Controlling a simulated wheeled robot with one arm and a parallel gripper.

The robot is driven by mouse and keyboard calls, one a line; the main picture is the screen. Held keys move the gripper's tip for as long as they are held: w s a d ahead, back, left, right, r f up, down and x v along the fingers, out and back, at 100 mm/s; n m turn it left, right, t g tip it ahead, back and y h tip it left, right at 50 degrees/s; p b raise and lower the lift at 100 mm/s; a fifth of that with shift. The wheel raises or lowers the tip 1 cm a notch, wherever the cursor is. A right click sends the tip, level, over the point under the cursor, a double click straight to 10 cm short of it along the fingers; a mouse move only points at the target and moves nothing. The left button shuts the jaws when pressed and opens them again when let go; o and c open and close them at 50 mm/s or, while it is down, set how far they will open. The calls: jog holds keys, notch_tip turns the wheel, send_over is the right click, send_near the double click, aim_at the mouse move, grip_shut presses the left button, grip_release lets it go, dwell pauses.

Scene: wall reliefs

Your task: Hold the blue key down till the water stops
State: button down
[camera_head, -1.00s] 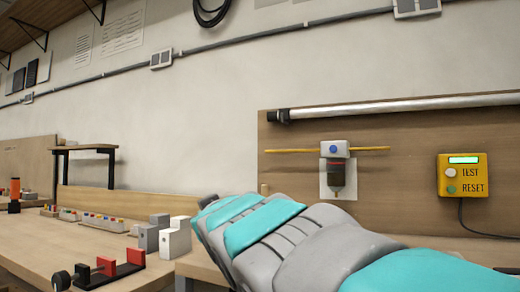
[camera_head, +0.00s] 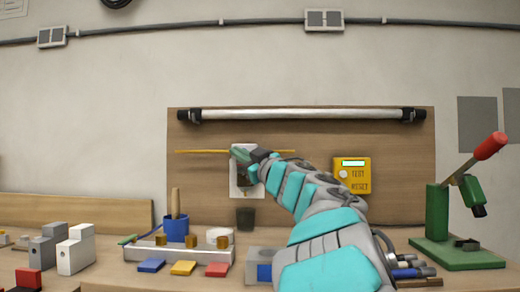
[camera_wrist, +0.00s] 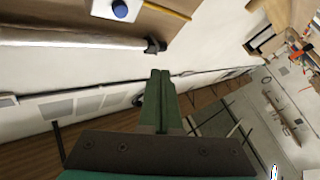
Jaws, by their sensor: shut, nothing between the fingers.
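The blue key (camera_wrist: 119,9) is a round blue button on a white housing (camera_wrist: 131,14), at the top edge of the wrist view. In the head view my gripper (camera_head: 240,155) covers the key and housing, in front of the white card (camera_head: 236,184) on the wooden board. My gripper's green fingers (camera_wrist: 159,72) are shut and empty. In the wrist view the fingertips are apart from the key; whether they touch anything cannot be told. A dark cup (camera_head: 245,217) stands below the card. I cannot make out any water.
A yellow box (camera_head: 351,176) with a lit green display and TEST and RESET labels is right of my arm. A white tube (camera_head: 300,114) runs above, and a yellow rod (camera_head: 200,152) crosses the board. A green lever press (camera_head: 438,212) stands at right; a blue mug (camera_head: 176,229) stands at left.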

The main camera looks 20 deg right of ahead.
jog(key=shift+d+f, duration=0.2)
jog(key=shift+d, duration=0.1)
jog(key=shift+w, duration=0.1)
jog(key=w+d+p, duration=0.1)
jog(key=w+d, duration=0.1)
jog(key=w, duration=0.6)
jog(key=shift+w+d, duration=0.15)
jog(key=shift+d, duration=0.25)
jog(key=shift+p, duration=0.3)
dwell(1.6)
jog(key=shift+w+d+p, duration=0.15)
jog(key=shift+w+p, duration=0.15)
jog(key=shift+w, duration=0.1)
